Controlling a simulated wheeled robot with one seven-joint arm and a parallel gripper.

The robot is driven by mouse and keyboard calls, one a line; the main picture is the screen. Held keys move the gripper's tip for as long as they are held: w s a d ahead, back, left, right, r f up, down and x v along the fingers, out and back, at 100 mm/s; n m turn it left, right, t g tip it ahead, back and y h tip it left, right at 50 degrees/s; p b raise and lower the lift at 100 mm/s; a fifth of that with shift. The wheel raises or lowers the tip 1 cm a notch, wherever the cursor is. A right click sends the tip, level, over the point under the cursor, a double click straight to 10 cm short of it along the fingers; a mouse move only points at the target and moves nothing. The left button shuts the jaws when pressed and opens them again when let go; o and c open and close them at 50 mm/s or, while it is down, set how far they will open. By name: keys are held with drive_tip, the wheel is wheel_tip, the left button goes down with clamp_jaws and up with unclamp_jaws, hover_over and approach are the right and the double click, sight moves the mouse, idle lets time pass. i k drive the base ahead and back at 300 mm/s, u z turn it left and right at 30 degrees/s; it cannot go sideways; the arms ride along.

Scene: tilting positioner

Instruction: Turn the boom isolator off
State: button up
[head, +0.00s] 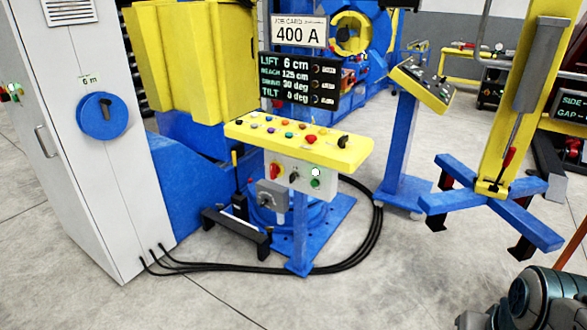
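No label reading "boom isolator" is legible. A grey box with a rotary handle (272,196) is mounted low on the blue post of the yellow-topped control desk (305,146). Beside it, a pale panel (318,178) carries a red knob on a yellow plate (276,171), a small black switch and a lit green button (316,178). A large blue round dial (102,116) sits on the white cabinet at left. I cannot tell which is the boom isolator or read their positions. Part of my arm shows at bottom right; my gripper's fingers are not visible.
A display (298,80) reads lift 6 cm, reach 125 cm, swing 30 deg, tilt 0 deg. Black cables (330,268) loop over the floor before the desk. A blue-footed yellow column (492,200) stands at right. Open concrete floor (340,300) lies in front.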

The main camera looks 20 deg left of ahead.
sight(274, 170)
drive_tip(key=u, duration=0.3)
drive_tip(key=i, duration=0.5)
drive_tip(key=u, duration=1.25)
drive_tip(key=i, duration=1.3)
drive_tip(key=u, duration=0.4)
drive_tip(key=i, duration=0.65)
drive_tip(key=z, duration=0.05)
